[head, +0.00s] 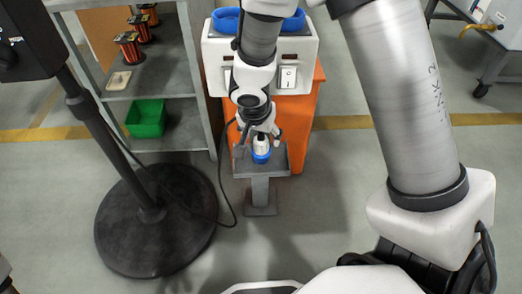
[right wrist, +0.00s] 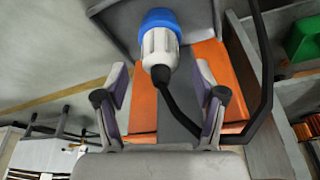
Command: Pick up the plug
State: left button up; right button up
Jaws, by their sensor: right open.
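The plug (head: 261,154), white with a blue end, is on a small grey stand (head: 242,163) in front of the orange cabinet. My right gripper (head: 262,133) is above it, pointing down, and partly hides it. In the right wrist view the plug (right wrist: 160,42) lies just beyond the open fingers, roughly in line with the gap between them. Its black cable runs from the near end towards the right finger. My right gripper (right wrist: 163,92) is open, with nothing clasped between its fingers. My left gripper does not show.
A white machine (head: 216,55) with a switch sits on the orange cabinet (head: 308,125). A shelf at left holds copper-wound parts (head: 128,47) and a green bin (head: 147,118). A black round-based pole (head: 155,225) stands at left. A black cable crosses the floor by the stand.

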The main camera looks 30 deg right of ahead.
jog(key=shift+w+d+f, duration=0.1)
jog(key=shift+w+f, duration=0.05)
jog(key=shift+f, duration=0.55)
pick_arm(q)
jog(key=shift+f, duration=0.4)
pick_arm(e)
jog(key=shift+r, duration=0.15)
jog(key=c, duration=1.3)
